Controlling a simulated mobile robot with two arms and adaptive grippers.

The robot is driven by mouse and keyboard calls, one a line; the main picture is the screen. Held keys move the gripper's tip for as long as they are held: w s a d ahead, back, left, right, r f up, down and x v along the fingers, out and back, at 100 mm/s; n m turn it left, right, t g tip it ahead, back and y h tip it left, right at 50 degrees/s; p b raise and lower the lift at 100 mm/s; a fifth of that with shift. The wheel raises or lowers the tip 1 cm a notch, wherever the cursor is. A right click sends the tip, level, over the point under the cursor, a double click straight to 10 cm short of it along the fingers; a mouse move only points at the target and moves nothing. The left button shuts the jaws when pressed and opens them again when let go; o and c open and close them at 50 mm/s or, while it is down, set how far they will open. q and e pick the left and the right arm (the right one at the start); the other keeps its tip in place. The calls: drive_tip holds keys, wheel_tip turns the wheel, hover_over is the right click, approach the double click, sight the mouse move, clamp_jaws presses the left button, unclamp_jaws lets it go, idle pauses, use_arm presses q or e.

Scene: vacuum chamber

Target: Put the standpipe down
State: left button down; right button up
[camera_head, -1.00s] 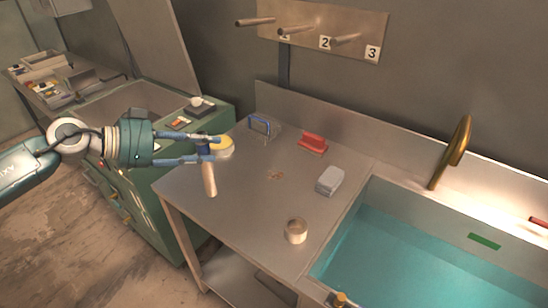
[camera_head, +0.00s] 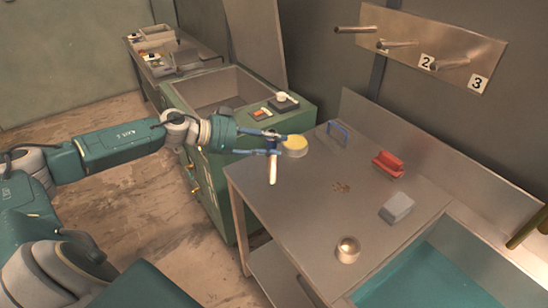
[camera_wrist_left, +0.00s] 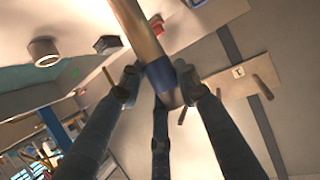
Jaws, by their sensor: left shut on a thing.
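The standpipe (camera_head: 272,170), a tan tube with a blue band near one end, is in my left gripper (camera_head: 275,143). In the head view it hangs roughly upright by the left corner of the steel worktop (camera_head: 315,215); I cannot tell whether its lower end touches anything. In the left wrist view the standpipe (camera_wrist_left: 138,28) runs up out of the frame, and the fingers of my left gripper (camera_wrist_left: 160,82) are shut on it at the blue band. My right gripper is in neither view.
A yellow-topped round tin (camera_head: 295,146) is close beside the gripper. A blue handle (camera_head: 338,131), red brush (camera_head: 388,163), grey block (camera_head: 397,207) and round cup (camera_head: 347,249) stand on the worktop. A water-filled sink (camera_head: 425,270) lies right, a green open-lidded cabinet (camera_head: 215,90) behind. Numbered pegs (camera_head: 425,48) are on the wall.

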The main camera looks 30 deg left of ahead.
sight(269, 158)
use_arm(q)
drive_tip(key=shift+f, duration=0.75)
drive_tip(key=shift+f+p, duration=0.3)
drive_tip(key=shift+f, duration=1.9)
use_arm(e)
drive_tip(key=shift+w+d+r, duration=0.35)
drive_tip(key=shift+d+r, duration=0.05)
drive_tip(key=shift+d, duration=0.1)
use_arm(q)
drive_tip(key=c, duration=1.3)
unclamp_jaws()
drive_tip(key=shift+f, duration=0.15)
drive_tip(key=shift+o, duration=0.2)
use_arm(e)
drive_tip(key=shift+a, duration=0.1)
